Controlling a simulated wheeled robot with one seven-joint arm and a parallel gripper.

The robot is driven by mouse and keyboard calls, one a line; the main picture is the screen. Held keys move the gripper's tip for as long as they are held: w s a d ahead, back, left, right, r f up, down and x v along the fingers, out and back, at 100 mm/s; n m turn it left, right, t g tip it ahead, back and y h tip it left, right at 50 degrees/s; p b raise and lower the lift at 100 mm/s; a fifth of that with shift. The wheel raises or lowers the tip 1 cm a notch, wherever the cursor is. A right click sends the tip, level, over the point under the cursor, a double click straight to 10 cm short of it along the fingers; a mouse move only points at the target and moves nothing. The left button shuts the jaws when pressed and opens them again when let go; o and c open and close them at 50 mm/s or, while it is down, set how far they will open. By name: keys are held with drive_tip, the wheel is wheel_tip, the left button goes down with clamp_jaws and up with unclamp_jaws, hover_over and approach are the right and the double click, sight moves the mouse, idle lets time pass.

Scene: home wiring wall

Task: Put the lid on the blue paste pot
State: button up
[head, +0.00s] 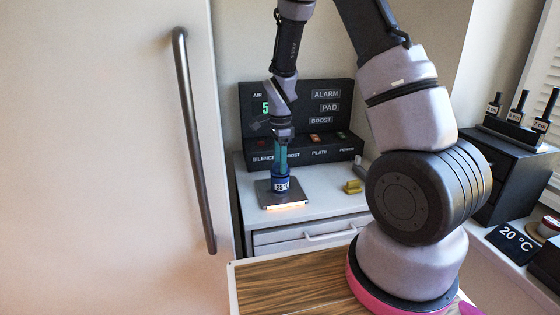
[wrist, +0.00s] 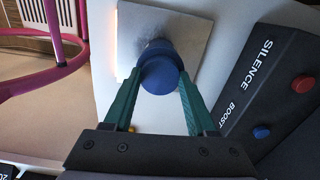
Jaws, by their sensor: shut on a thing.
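The blue paste pot (head: 281,187) stands upright on a square metal plate (head: 264,196) on the white counter; its white label seems to read 25 °C. My gripper (head: 281,172) points straight down over the pot. In the wrist view its green fingers (wrist: 160,85) are shut on a round blue lid (wrist: 161,75). Part of the darker blue pot (wrist: 157,45) shows just beyond the lid. The lid is right at the pot's top; whether it touches or is seated I cannot tell. The fingers hide the join in the head view.
A black panel (head: 296,119) with labelled buttons stands close behind the plate. The plate's front edge glows. A yellow block (head: 352,187) lies to the right on the counter. A tall door handle (head: 194,140) is at the left. A 20 °C sign (head: 515,240) is at the right.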

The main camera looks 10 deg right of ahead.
drive_tip(key=shift+f, duration=0.5)
drive_tip(key=o, duration=1.4)
wheel_tip(320, 180, up, 10)
drive_tip(key=shift+f, duration=0.2)
drive_tip(key=shift+r, duration=0.6)
